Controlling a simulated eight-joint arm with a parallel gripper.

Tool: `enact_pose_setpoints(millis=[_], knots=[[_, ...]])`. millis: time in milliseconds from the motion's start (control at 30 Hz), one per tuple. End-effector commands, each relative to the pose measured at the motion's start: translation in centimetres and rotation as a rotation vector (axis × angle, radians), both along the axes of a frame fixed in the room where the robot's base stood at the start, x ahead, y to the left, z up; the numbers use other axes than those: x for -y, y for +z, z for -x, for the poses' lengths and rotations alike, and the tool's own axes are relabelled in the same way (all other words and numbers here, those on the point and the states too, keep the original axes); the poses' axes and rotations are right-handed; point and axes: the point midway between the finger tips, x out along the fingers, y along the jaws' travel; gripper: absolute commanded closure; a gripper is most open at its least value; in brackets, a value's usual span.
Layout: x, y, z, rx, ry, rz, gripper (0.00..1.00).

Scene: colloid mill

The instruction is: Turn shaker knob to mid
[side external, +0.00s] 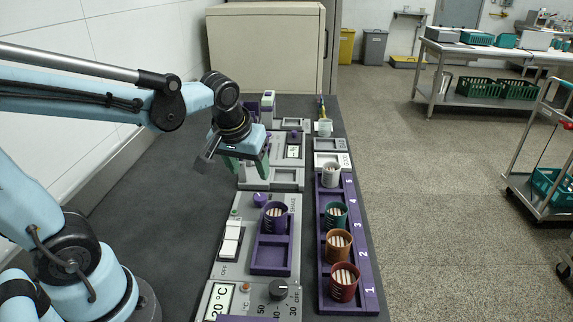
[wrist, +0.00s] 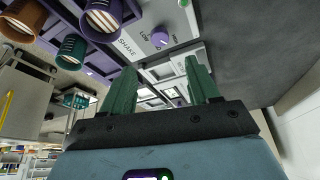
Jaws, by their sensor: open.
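The purple shaker knob (side external: 260,199) sits on the grey shaker unit (side external: 240,205), beside the SHAKE label. In the wrist view the knob (wrist: 160,40) shows between LOW and HIGH markings, with a pale mark on its face; its exact setting is too small to tell. My gripper (side external: 248,165) is above the bench, beyond the knob as seen from the side. Its green fingers are apart and empty in the wrist view (wrist: 163,74), and the knob lies past the fingertips, not touched.
A purple cup (side external: 275,217) stands in the shaker's purple tray, close to the knob. A purple rack (side external: 325,265) on the right holds several coloured cups. The dark bench at left is clear.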

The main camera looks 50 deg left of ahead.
Motion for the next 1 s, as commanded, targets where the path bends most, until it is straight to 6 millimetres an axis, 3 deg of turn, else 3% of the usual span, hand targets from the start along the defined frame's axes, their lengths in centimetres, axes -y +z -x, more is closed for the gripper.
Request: enact_pose_setpoints(millis=[700,1000], knots=[[-1.6,-7.9,-2.8,0.002,0.000,0.000,0.40],[-2.0,-9.9,-3.5,0.003,-0.003,-0.001,0.40]])
